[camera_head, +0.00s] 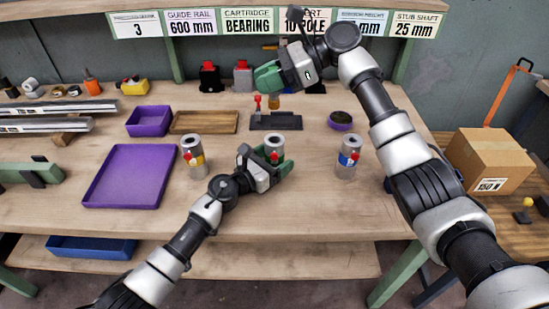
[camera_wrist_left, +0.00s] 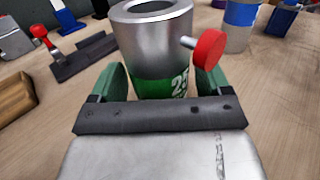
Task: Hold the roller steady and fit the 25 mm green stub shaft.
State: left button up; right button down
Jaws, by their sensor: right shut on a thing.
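A silver cylinder with a green band marked 25 and a red knob (camera_head: 274,144) stands upright on the bench. It fills the middle of the left wrist view (camera_wrist_left: 155,55), its hollow top open. My left gripper (camera_head: 272,163) has one green finger on each side of its lower part; I cannot tell whether they touch it. My right gripper (camera_head: 266,76) is raised over the back of the bench, its green fingers pointing left.
Similar cylinders with yellow (camera_head: 194,158) and blue (camera_head: 348,158) bands stand to either side. A dark fixture with a red handle (camera_head: 275,122) lies behind. Purple trays (camera_head: 155,148) are at left, a cardboard box (camera_head: 487,160) at right. The front edge is clear.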

pick_arm(q)
jog(key=c, duration=1.1)
jog(key=shift+c, duration=0.2)
pick_arm(e)
jog(key=shift+w+f+m+t, duration=0.1)
jog(key=shift+f+m+t, duration=0.3)
jog(key=shift+f, duration=0.9)
jog(key=shift+f+m+t, duration=0.35)
jog(key=shift+f+t, duration=0.1)
jog(key=shift+f, duration=0.9)
jog(key=shift+w+f+m+t, duration=0.1)
jog(key=shift+f+m+t, duration=0.3)
jog(key=shift+f, duration=0.9)
